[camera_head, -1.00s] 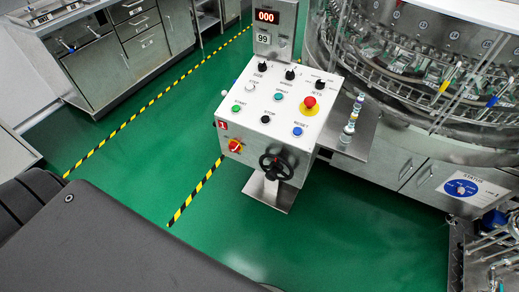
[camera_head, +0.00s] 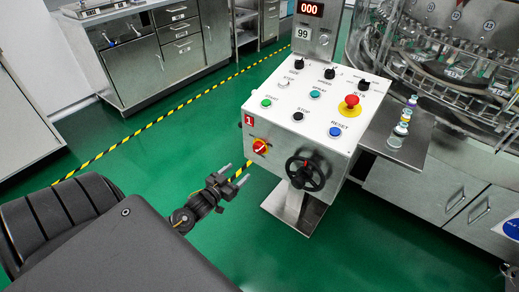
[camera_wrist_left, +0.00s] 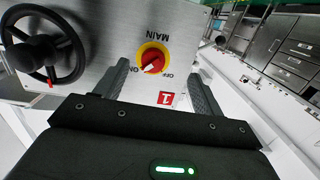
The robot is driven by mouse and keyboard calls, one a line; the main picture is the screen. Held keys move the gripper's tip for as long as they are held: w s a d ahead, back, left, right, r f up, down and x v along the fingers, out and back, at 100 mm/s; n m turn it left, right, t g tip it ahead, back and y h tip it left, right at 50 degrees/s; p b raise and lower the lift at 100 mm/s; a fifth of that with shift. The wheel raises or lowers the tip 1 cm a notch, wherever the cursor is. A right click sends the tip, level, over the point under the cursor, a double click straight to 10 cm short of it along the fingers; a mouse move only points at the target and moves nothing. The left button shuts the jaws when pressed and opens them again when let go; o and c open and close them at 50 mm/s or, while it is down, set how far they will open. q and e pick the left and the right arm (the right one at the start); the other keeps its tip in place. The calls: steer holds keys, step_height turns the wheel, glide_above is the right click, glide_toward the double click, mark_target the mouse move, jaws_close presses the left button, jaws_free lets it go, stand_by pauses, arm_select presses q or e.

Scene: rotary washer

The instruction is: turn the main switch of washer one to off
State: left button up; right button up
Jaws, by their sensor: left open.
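The washer one control box (camera_head: 310,104) stands on a post, with a red plate marked 1 (camera_head: 249,121) on its front. The main switch (camera_head: 260,147) is a red knob on a yellow disc at the front's left side. In the left wrist view the main switch (camera_wrist_left: 152,58) appears upside down, with MAIN, ON and OFF labels; its exact setting is hard to tell. My left gripper (camera_head: 236,174) is open and empty, below and left of the switch. In the wrist view its fingers (camera_wrist_left: 159,70) frame the switch from either side, apparently not touching it. My right gripper is not in view.
A black handwheel (camera_head: 305,173) sits right of the switch on the same front. A red emergency button (camera_head: 351,101) and several other buttons are on top. A side shelf (camera_head: 408,140) holds small stacked items. Green floor is free to the left.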

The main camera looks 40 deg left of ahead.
mark_target(255, 150)
arm_select(q)
steer(key=shift+t, duration=0.5)
steer(key=w+r, duration=0.1)
steer(key=w, duration=0.2)
steer(key=w+r+b, duration=0.1)
steer(key=w, duration=0.3)
steer(key=w+r, duration=0.1)
steer(key=w, duration=0.3)
steer(key=shift+r+b, duration=0.1)
steer(key=shift+b, duration=0.25)
steer(key=shift+w, duration=0.4)
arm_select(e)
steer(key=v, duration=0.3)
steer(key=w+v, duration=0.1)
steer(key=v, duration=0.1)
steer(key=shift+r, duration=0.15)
arm_select(q)
steer(key=c, duration=1)
